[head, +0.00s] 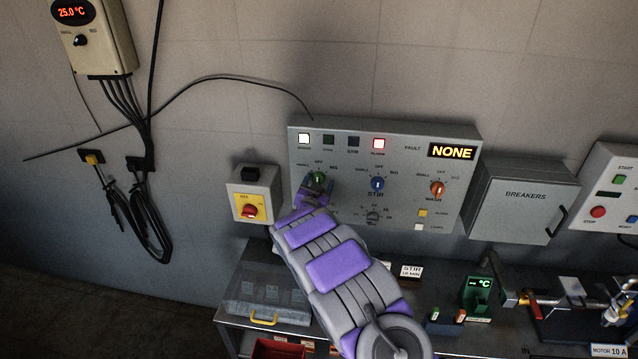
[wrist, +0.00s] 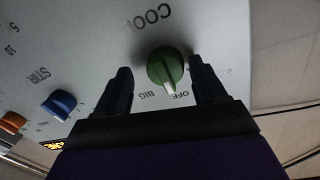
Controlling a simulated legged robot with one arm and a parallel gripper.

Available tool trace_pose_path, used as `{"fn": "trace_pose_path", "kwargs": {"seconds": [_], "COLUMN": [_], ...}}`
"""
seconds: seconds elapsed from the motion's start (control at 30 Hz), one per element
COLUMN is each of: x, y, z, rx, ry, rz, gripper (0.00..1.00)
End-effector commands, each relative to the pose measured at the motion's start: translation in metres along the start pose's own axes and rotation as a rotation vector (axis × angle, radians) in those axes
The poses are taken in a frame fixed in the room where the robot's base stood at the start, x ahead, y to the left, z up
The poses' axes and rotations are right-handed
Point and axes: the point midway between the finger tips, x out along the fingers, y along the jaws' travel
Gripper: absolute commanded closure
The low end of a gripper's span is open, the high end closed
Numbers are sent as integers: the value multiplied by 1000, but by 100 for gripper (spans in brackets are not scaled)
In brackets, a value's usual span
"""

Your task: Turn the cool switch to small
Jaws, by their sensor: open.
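The cool switch is a green knob (wrist: 166,66) on the grey control panel (head: 405,150), with the word COOL beside it in the wrist view, which sees the panel turned over. Its white pointer mark is near the OFF label; the BIG label is on the other side of the mark. The small label by this knob is hidden in the wrist view. My gripper (wrist: 160,68) is open, with one finger on each side of the knob; I cannot tell whether they touch it. In the head view the green knob (head: 319,176) shows just above my gripper (head: 316,190).
The blue STIR knob (head: 377,184) and orange WASH knob (head: 437,188) are to the right. A red-and-yellow switch box (head: 255,195) stands close left of the panel. The breakers box (head: 525,200) is on the right. A bench with tools lies below.

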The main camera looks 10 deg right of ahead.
Motion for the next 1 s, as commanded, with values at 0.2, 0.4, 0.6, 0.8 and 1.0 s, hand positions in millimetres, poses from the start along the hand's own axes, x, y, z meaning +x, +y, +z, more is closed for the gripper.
{"fn": "trace_pose_path", "kwargs": {"seconds": [0.2,0.4,0.6,0.8,1.0], "x": [6,8,8,6,6], "y": [-1,2,3,1,0], "z": [-1,-2,-2,-1,-1], "rx": [1,3,4,1,1], "ry": [1,0,0,1,0], "rz": [-2,-1,0,0,-1], "gripper": [30,30,48,67,85]}}
